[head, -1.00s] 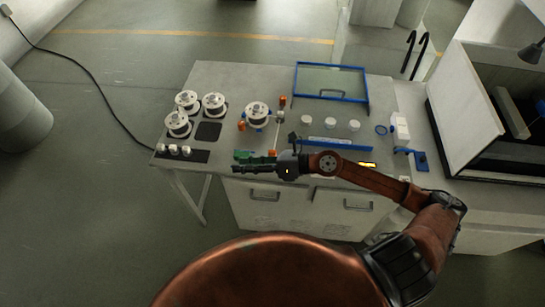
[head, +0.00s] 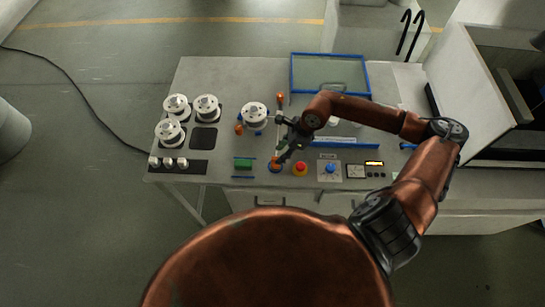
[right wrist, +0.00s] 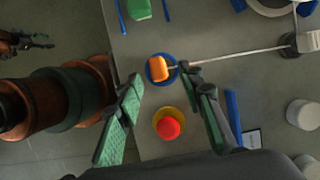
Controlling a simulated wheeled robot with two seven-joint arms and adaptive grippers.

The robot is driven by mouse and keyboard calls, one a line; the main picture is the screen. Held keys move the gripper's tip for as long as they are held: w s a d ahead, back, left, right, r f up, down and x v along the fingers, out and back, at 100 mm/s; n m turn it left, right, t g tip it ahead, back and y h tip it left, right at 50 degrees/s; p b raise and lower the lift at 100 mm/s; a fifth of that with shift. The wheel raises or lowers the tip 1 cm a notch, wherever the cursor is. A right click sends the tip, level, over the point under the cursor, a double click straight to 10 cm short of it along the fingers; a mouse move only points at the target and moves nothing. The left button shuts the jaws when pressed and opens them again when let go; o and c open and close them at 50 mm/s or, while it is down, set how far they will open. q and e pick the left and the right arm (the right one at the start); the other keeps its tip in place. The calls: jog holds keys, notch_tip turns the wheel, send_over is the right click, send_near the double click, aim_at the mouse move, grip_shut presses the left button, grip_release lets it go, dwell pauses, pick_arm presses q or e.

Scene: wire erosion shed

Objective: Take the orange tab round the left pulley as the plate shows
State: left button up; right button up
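The orange tab (right wrist: 158,68) sits over a round blue seat, with a thin pale wire running to a dark guide block (right wrist: 293,45). In the head view the tab (head: 275,160) is partly covered by my right gripper (head: 282,157). In the right wrist view my right gripper (right wrist: 160,78) is open, its green-padded fingers apart on either side of the tab's area; contact cannot be told. A white round post, apparently the left pulley (right wrist: 303,113), stands beyond the blue bar; my arm hides it in the head view. A dark gripper-like shape, probably my left gripper (right wrist: 28,42), shows there.
A green block (head: 243,164) and white spools (head: 207,107) lie left. A blue-framed panel (head: 368,80) stands behind.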

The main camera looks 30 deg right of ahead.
jog(key=shift+x, duration=0.8)
jog(key=shift+s+a+f+p, duration=0.1)
jog(key=shift+a+f+p, duration=0.05)
jog(key=shift+f+p, duration=0.35)
jog(key=shift+a+f+p, duration=0.15)
jog(key=shift+f+p, duration=0.2)
jog(key=shift+f, duration=0.15)
jog(key=shift+x, duration=1.2)
jog(key=shift+f, duration=0.3)
jog(key=c, duration=0.7)
jog(key=shift+c, duration=0.7)
pick_arm(q)
jog(key=shift+g, duration=0.3)
jog(key=s, duration=0.1)
jog(key=s+r, duration=0.1)
jog(key=s, duration=0.1)
jog(key=s+r, duration=0.1)
jog(key=shift+s+a, duration=0.15)
pick_arm(e)
grip_shut()
